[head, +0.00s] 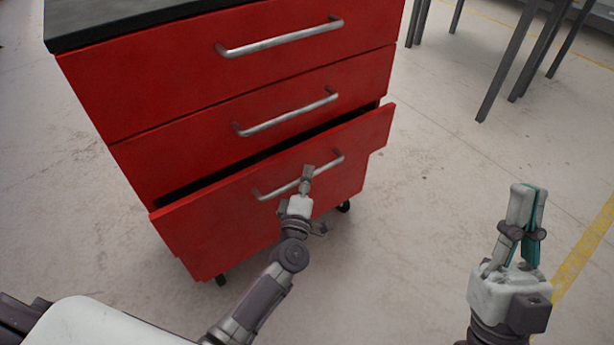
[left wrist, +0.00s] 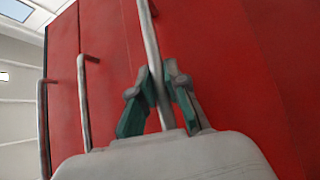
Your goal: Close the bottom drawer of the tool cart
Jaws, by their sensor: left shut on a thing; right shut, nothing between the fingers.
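The red tool cart (head: 245,95) with a dark top stands in the head view. Its bottom drawer (head: 230,220) is pulled out a little, with a dark gap along its upper edge. The two drawers above look shut. My left gripper (head: 306,175) is shut on the bottom drawer's metal handle (head: 275,190), right of the handle's middle. In the left wrist view, the handle bar (left wrist: 152,50) passes between the teal-padded fingers (left wrist: 158,85). My right gripper (head: 533,195) is shut and empty, in the air to the right of the cart.
The cart stands on wheels, one (head: 344,206) showing below the drawer. Dark metal table legs (head: 510,60) stand at the upper right. A yellow line (head: 585,245) marks the pale floor at the right. The floor between cart and table is clear.

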